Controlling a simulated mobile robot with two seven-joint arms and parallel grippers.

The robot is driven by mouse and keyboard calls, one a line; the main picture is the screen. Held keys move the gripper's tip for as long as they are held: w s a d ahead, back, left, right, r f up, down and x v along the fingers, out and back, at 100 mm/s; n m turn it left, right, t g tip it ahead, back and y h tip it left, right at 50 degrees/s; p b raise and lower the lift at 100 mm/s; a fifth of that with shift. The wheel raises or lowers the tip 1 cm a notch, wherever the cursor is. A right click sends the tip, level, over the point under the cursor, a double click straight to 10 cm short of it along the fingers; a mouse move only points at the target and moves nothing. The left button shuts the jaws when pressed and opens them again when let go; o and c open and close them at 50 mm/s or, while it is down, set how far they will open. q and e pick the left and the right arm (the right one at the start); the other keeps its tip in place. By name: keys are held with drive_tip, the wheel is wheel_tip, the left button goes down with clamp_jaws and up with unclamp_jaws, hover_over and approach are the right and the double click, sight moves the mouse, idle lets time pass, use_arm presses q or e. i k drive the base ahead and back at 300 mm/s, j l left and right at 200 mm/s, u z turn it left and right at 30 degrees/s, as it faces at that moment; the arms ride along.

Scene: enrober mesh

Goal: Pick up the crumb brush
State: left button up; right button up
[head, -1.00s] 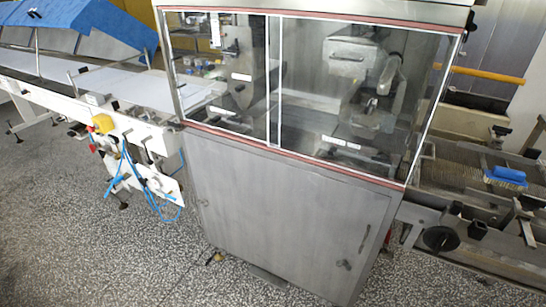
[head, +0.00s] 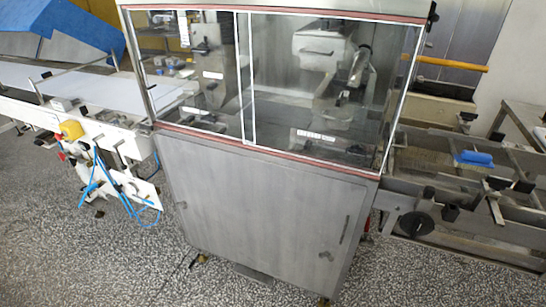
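The crumb brush (head: 474,158) shows as a small blue-backed brush at the right of the head view. It lies on the mesh conveyor (head: 428,159) to the right of the glass-fronted machine. Its bristles are too small to make out clearly. Neither of my grippers is in view, so I cannot tell whether they are open or shut.
The steel enrober cabinet (head: 262,212) with glass doors stands in the middle. A white conveyor (head: 95,92) with a blue cover (head: 85,32) runs to the left. Blue hoses (head: 97,172) hang below it. The speckled floor (head: 90,265) in front is clear.

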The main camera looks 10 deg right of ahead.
sight(475, 162)
drive_tip(key=z, duration=1.75)
drive_tip(key=i+l+u, duration=0.15)
drive_tip(key=l, duration=0.25)
drive_tip(key=i+l+u, duration=0.15)
drive_tip(key=l, duration=0.25)
drive_tip(key=i+l+u, duration=0.1)
drive_tip(key=l, duration=0.35)
drive_tip(key=i+l+u, duration=0.15)
drive_tip(key=l, duration=0.3)
drive_tip(key=i+l+u, duration=0.15)
drive_tip(key=l, duration=0.3)
drive_tip(key=i+l+u, duration=0.15)
drive_tip(key=l, duration=0.3)
drive_tip(key=k, duration=0.05)
